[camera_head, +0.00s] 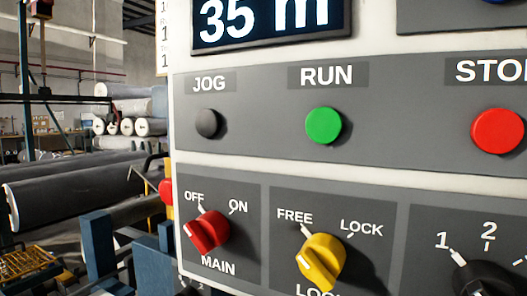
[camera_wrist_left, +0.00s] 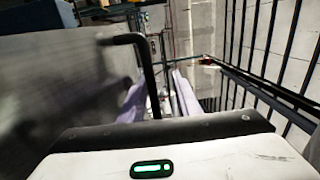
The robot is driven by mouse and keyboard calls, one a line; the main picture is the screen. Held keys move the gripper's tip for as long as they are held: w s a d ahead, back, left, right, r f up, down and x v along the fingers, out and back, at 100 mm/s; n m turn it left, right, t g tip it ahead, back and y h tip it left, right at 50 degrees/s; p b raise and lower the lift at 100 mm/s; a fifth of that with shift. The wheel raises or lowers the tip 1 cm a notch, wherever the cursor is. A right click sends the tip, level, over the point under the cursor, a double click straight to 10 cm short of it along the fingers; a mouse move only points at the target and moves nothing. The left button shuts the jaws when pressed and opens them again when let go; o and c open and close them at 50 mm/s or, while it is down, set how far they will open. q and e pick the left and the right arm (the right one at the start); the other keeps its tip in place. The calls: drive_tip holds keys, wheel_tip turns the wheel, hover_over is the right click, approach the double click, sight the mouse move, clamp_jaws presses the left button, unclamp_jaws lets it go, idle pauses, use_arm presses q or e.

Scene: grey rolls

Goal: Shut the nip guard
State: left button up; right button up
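I cannot make out the nip guard for certain in either view. In the head view a thin yellow bar (camera_head: 150,172) with a dark curved end stands just left of the control panel, partly hidden by it; I cannot tell whether it belongs to the guard. In the left wrist view the white housing of my left wrist (camera_wrist_left: 200,155), with a green light, fills the bottom. A black bent bar (camera_wrist_left: 148,75) rises beyond it; I cannot tell what it is part of. No gripper fingertips show clearly. My right gripper is not in view.
A control panel (camera_head: 375,180) fills most of the head view close ahead, with a green RUN button (camera_head: 323,125), a red STOP button (camera_head: 498,130) and selector knobs. Grey rolls (camera_head: 75,190) lie at left. Dark railings (camera_wrist_left: 265,60) line the right of the wrist view.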

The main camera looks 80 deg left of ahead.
use_arm(q)
drive_tip(key=shift+w, duration=0.15)
drive_tip(key=shift+w+d+f, duration=0.2)
drive_tip(key=shift+w, duration=0.2)
drive_tip(key=v, duration=0.9)
drive_tip(key=shift+d+b, duration=0.2)
drive_tip(key=shift+b, duration=0.1)
drive_tip(key=shift+w+r, duration=0.1)
drive_tip(key=shift+w, duration=0.05)
